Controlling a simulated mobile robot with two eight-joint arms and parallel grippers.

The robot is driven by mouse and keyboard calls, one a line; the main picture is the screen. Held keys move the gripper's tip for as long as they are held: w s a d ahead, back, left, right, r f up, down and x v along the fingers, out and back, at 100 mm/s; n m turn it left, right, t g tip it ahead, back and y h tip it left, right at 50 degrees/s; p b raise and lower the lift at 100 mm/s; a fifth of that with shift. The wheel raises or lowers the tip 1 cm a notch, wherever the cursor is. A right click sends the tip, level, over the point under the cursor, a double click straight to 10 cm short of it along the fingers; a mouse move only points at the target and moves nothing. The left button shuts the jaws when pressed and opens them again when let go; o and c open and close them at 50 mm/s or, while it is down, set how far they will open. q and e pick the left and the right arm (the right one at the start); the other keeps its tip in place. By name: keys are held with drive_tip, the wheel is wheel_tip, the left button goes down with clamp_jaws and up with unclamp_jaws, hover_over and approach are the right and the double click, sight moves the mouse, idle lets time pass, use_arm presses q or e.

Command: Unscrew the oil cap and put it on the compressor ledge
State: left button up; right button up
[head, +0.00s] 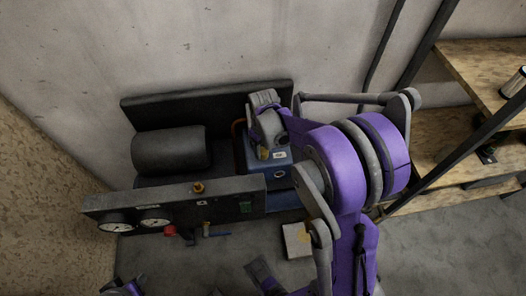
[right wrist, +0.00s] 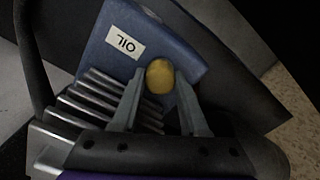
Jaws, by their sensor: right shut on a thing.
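The yellow oil cap (right wrist: 160,76) is between the two grey fingers of my right gripper (right wrist: 158,84) in the right wrist view, beside the white OIL label. The cap is at the blue compressor block (right wrist: 105,45); I cannot tell whether it is still seated or free. In the head view my right gripper (head: 264,151) reaches down to the blue block (head: 278,172), and a bit of the yellow cap (head: 264,154) shows. The compressor's dark grey ledge (head: 228,188) runs above the gauges. Purple and dark parts of mine show at the bottom edge; my left gripper is not clear.
Two gauges (head: 153,222), a red knob (head: 170,231) and a blue lever (head: 216,235) sit on the front panel. A brass fitting (head: 198,187) stands at the ledge. A pale square pad (head: 296,241) lies on the floor. Wooden shelves (head: 440,150) stand right.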

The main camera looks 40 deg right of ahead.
clamp_jaws()
drive_tip(key=n, duration=1.9)
drive_tip(key=shift+n+p, duration=0.3)
drive_tip(key=o, duration=1.1)
unclamp_jaws()
drive_tip(key=shift+c, duration=0.7)
